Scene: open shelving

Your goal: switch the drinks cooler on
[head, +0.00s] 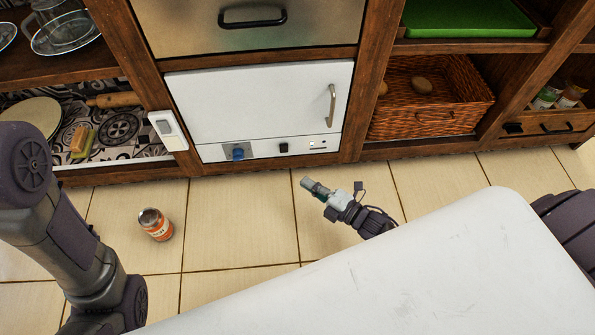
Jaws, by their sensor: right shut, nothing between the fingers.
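The drinks cooler appears to be the white unit (262,105) set in the wooden shelving, with its door closed and a metal handle at the right. Its lower panel carries a blue knob (238,154), a black switch (283,148) and small marks or lights (318,145) at the right. I cannot read the switch's position. My right gripper (309,184) is shut and empty, low in front of the panel and apart from it in the picture, pointing up and left. My left arm comes in at the left, but its gripper is out of view.
A white box (168,130) is on the post left of the cooler. A wicker basket (425,110) and a green tray (466,18) are at right.

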